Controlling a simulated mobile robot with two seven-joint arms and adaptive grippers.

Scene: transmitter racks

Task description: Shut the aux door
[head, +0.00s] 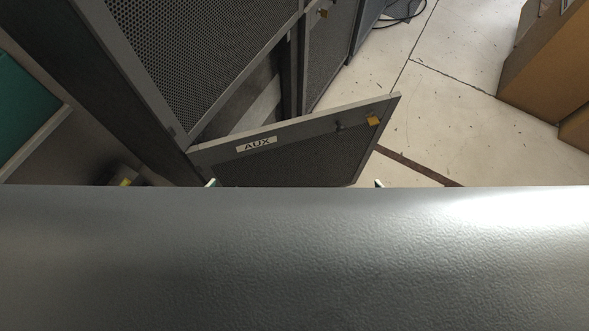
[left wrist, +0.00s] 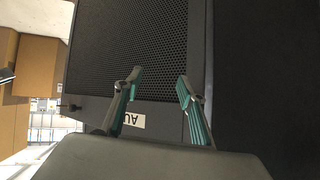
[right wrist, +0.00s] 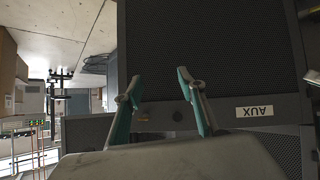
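The aux door (head: 300,160) is a dark mesh panel with a grey frame and a white AUX label (head: 256,144). In the head view it stands open, swung out from the left cabinet, with a dark gap behind its top edge. A dark knob (head: 340,126) and a yellow tab (head: 373,121) are near its free end. My left gripper (left wrist: 159,76) is open and empty in front of the door's mesh; only tips show in the head view. My right gripper (right wrist: 159,76) is open and empty, also facing the door. I cannot tell whether either touches it. My grey body hides the door's lower part.
The mesh cabinet (head: 200,50) stands behind the door, with another rack (head: 328,50) beyond it. Cardboard boxes (head: 550,65) stand at the far right, and a black cable (head: 400,15) lies at the back. The pale floor (head: 440,110) between door and boxes is clear.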

